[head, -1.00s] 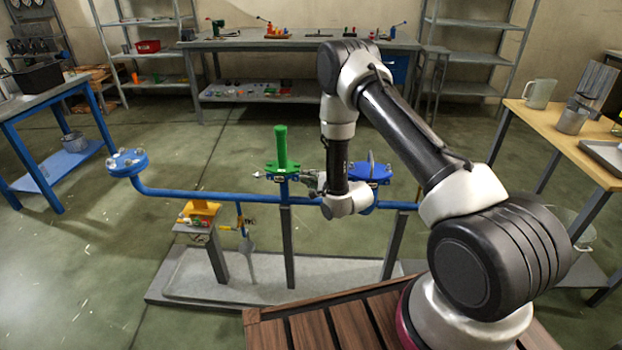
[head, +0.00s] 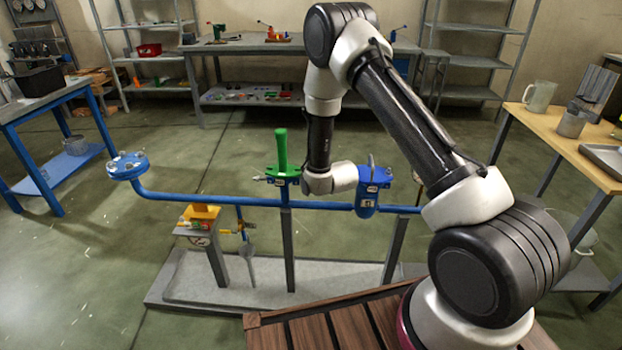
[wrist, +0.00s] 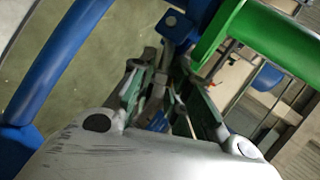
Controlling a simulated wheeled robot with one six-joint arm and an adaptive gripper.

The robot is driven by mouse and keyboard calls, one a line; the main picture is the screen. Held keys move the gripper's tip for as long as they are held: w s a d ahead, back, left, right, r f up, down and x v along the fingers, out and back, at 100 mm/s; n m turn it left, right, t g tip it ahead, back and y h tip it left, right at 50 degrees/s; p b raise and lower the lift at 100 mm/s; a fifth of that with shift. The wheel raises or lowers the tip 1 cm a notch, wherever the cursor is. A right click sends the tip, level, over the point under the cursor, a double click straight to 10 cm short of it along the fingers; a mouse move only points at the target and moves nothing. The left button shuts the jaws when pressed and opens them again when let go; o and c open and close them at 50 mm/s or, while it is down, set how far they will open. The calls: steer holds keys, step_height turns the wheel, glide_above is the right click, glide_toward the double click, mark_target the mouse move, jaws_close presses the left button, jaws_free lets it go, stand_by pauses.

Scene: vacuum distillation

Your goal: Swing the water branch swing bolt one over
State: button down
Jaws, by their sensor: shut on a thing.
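A branch with a green flange and an upright green handle (head: 282,151) rises from the blue pipe (head: 170,194). In the wrist view the green handle (wrist: 265,35) crosses the upper right, beside a blue clamp part (wrist: 178,24). My gripper (wrist: 165,72) reaches toward this blue part, its narrow fingers close together on a small piece there, which looks like the swing bolt. The fingers hide most of it, so its exact angle cannot be told. In the head view my wrist hides the gripper, just right of the green branch.
A blue vessel (head: 367,196) with a lidded top stands on the pipe, close right of my wrist. A blue flange (head: 127,165) ends the pipe at left. A yellow fitting (head: 203,213) sits on a stand below. Grey posts (head: 289,250) hold the pipe. Open floor lies left.

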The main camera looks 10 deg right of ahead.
steer(key=shift+a+r, duration=0.1)
steer(key=shift+r, duration=0.15)
stand_by(0.3)
steer(key=c, duration=1.6)
jaws_free()
steer(key=shift+o, duration=0.2)
